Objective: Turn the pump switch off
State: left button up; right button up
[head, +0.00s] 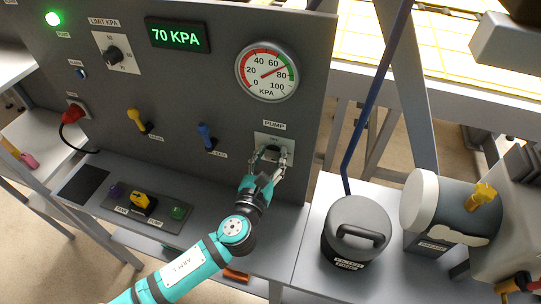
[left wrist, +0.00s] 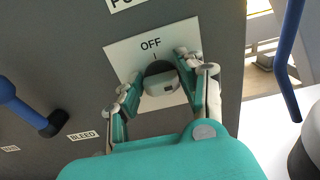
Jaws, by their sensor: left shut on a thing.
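The pump switch (head: 271,152) is a dark, round rotary knob with a grey grip on a white plate, under the PUMP label at the panel's lower right. In the left wrist view the knob (left wrist: 162,86) sits below the word OFF and a short mark. Which position the knob points to is hard to tell. My left gripper (head: 270,160) is at the panel with one finger on each side of the knob, shut on it; the fingers (left wrist: 160,86) also show in the left wrist view. My right gripper is not in view.
The display (head: 178,36) reads 70 KPA and the gauge (head: 267,71) needle is near 70. A green lamp (head: 53,19) is lit. Yellow (head: 139,121) and blue (head: 207,137) levers stand left of the switch. A grey filter canister (head: 357,235) stands at the right.

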pick_arm(q)
jog(key=shift+n, duration=0.3)
jog(key=n+b, duration=0.1)
jog(key=n, duration=0.2)
jog(key=shift+a+f+n, duration=0.1)
jog(key=shift+n, duration=0.2)
jog(key=n+b, duration=0.1)
jog(key=n, duration=0.4)
jog(key=shift+a, duration=0.1)
jog(key=n, duration=0.4)
jog(key=shift+w+a+f+n+b, duration=0.1)
jog(key=shift+f+n+b, duration=0.05)
jog(key=shift+n+b, duration=0.25)
jog(key=shift+f+n, duration=0.1)
jog(key=shift+n, duration=1.8)
jog(key=o, duration=1.1)
